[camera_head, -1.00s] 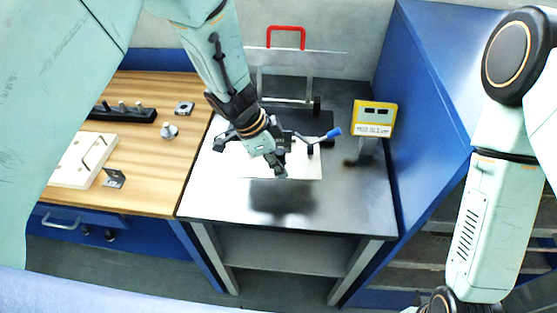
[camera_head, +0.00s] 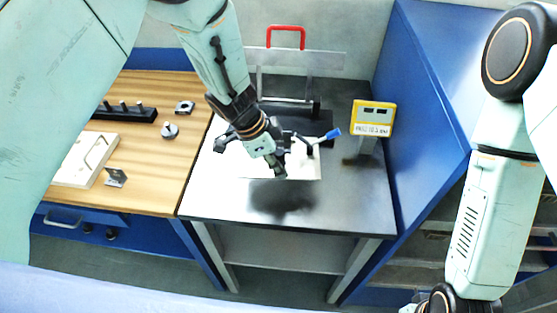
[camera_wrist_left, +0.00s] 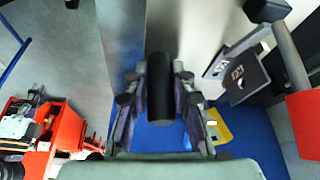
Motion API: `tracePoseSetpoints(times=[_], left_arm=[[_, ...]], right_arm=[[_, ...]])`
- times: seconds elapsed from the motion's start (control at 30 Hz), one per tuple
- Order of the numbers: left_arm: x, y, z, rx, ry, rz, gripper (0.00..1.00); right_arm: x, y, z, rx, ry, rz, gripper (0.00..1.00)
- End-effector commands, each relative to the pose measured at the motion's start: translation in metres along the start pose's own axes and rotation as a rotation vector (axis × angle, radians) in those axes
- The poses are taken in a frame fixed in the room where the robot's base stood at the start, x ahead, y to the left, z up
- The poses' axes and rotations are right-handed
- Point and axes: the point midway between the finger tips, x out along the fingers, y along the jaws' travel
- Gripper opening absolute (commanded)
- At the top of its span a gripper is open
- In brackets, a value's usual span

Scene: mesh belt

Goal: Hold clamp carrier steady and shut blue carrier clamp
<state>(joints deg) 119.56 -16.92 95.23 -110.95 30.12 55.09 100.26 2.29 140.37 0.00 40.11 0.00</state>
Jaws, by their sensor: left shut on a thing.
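The clamp carrier (camera_head: 298,172) lies on the dark metal bench, with a pale plate and dark clamp parts on it. The blue carrier clamp handle (camera_head: 332,134) sticks out to the right, tilted slightly up, clear of my gripper. My left gripper (camera_head: 258,152) is over the carrier and covers part of it. In the left wrist view its fingers close on both sides of a black cylindrical grip (camera_wrist_left: 160,88); whether this grip belongs to the carrier is hard to tell. My right arm shows at the right edge, but its fingers do not show.
A yellow box (camera_head: 374,118) on a post stands right of the carrier. A frame with a red handle (camera_head: 285,29) stands behind. Wooden bench (camera_head: 145,185) at left holds a white block, dark rack and small metal parts. A blue panel (camera_head: 425,100) bounds the right. The bench front is clear.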

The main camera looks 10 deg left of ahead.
Motion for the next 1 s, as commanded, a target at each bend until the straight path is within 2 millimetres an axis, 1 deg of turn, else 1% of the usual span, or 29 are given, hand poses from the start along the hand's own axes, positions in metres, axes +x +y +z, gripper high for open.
tracePoseSetpoints(times=[1.0], left_arm=[[0.046, -0.001, 0.019, 0.0, 0.001, -0.003, 0.0]], right_arm=[[0.028, 0.0, 0.0, 0.0, 0.0, 0.0, 0.0]])
